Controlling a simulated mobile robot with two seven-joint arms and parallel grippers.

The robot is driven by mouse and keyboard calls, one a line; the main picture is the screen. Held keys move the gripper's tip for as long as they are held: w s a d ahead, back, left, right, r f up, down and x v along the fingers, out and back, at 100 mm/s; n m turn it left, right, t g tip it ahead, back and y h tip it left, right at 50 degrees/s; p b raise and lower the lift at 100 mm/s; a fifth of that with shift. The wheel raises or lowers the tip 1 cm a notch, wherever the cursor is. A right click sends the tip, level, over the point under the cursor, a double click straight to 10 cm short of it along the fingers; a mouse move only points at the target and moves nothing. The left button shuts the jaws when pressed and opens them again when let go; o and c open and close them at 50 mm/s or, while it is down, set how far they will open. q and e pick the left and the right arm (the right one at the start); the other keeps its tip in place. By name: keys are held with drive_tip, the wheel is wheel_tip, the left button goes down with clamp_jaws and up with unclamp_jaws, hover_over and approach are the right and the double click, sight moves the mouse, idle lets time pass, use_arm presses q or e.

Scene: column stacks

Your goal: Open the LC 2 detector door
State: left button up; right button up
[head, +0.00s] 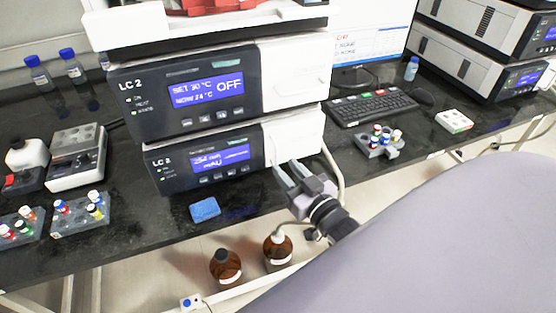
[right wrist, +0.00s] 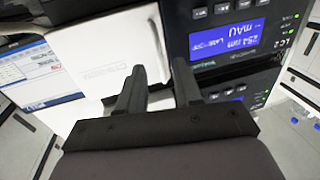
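The LC 2 detector (head: 208,166) is the lower unit of the stack, with a dark front and a lit blue display. Its white door (head: 295,138) is at the right of the dark panel and looks shut. In the right wrist view the door (right wrist: 110,55) and the mAU display (right wrist: 227,38) appear upside down. My right gripper (head: 287,166) is open at the door's lower left part. In the right wrist view its fingers (right wrist: 158,66) are apart near the door's edge beside the dark panel. I cannot tell if they touch it. My left gripper is not in view.
Another LC 2 unit (head: 207,93), showing OFF, sits on top of the detector. A blue sponge (head: 205,209) lies in front on the black bench. Brown bottles (head: 278,250) stand below the bench edge. A vial rack (head: 379,144) and keyboard (head: 372,107) are to the right.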

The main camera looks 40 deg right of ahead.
sight(277, 159)
drive_tip(key=shift+w, duration=1.85)
clamp_jaws()
